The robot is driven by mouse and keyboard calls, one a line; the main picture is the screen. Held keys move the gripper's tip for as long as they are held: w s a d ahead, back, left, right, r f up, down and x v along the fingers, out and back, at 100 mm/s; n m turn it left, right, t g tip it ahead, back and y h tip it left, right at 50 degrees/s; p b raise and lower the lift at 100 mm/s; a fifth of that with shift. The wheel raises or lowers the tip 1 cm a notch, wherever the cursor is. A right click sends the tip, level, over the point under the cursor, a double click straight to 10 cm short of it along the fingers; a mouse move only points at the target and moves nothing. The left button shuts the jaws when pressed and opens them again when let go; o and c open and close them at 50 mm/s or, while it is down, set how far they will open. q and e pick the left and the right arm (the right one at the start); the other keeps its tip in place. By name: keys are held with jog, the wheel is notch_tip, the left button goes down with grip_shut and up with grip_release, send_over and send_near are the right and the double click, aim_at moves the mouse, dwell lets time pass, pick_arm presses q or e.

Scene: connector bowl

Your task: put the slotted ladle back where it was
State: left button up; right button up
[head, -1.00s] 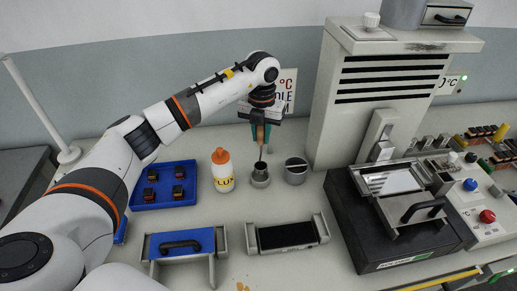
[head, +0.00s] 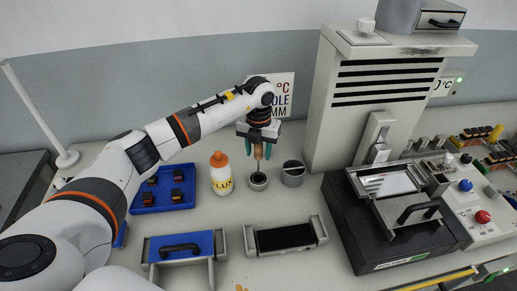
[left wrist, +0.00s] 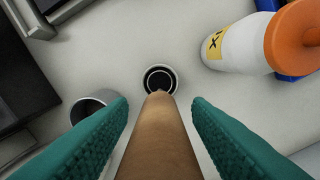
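The slotted ladle's wooden handle (head: 258,152) stands about upright over the small grey round holder (head: 258,186), with its lower end inside; its slotted head is hidden. In the left wrist view the handle (left wrist: 158,145) runs down to the dark opening of the holder (left wrist: 174,73). My left gripper (head: 258,153) is open around the handle, its teal fingers spread on both sides. The left wrist view shows a gap between each finger and the handle. My right gripper is not in view.
A grey pot (head: 293,179) stands close right of the holder. A flux bottle (head: 221,176) with an orange cap stands to its left. A blue tray (head: 148,207) with dark parts lies further left. A black machine (head: 345,225) and a tall vented unit (head: 335,130) bound the right.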

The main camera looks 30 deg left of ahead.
pick_arm(q)
jog(key=shift+r, duration=0.55)
notch_tip(320, 180, up, 10)
jog(key=b, duration=0.2)
jog(key=shift+r+b, duration=0.25)
jog(key=shift+b, duration=0.15)
jog(key=shift+r, duration=0.4)
dwell(0.5)
